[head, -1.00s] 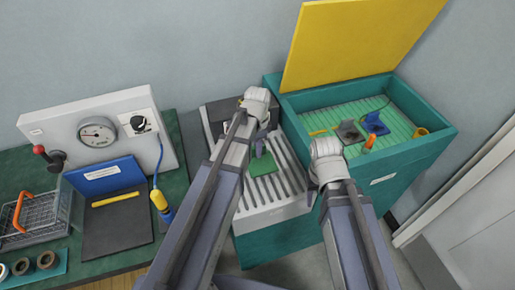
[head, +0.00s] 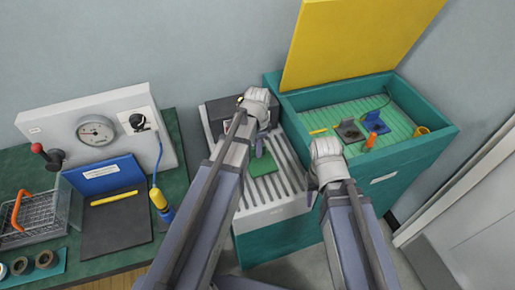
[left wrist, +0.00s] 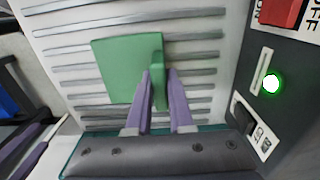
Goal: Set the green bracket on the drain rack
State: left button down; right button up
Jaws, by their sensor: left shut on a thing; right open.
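The green bracket (head: 264,166) has a flat square plate and an upright flange. Its plate lies flat over the grey slats of the drain rack (head: 284,158), on them or just above; I cannot tell which. It also shows in the left wrist view (left wrist: 117,68), with slats around it. My left gripper (head: 259,150) points down at the bracket, its purple fingers (left wrist: 159,88) shut on the flange. My right gripper (head: 327,160) hangs beside the rack, at the near left corner of the teal tank; its fingers are mostly hidden by its own wrist.
The teal tank (head: 400,158) with raised yellow lid (head: 350,40) stands right of the rack, holding a grey bracket (head: 349,130), a blue bracket (head: 375,122) and an orange piece (head: 371,140). A gauge panel (head: 95,130) and wire basket (head: 38,215) are at left.

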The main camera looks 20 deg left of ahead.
pick_arm(q)
jog(key=shift+f+b, duration=0.4)
dwell(0.3)
jog(key=c, duration=0.7)
grip_release()
jog(key=shift+r, duration=0.1)
notch_tip(320, 180, up, 6)
jog(key=p, duration=0.6)
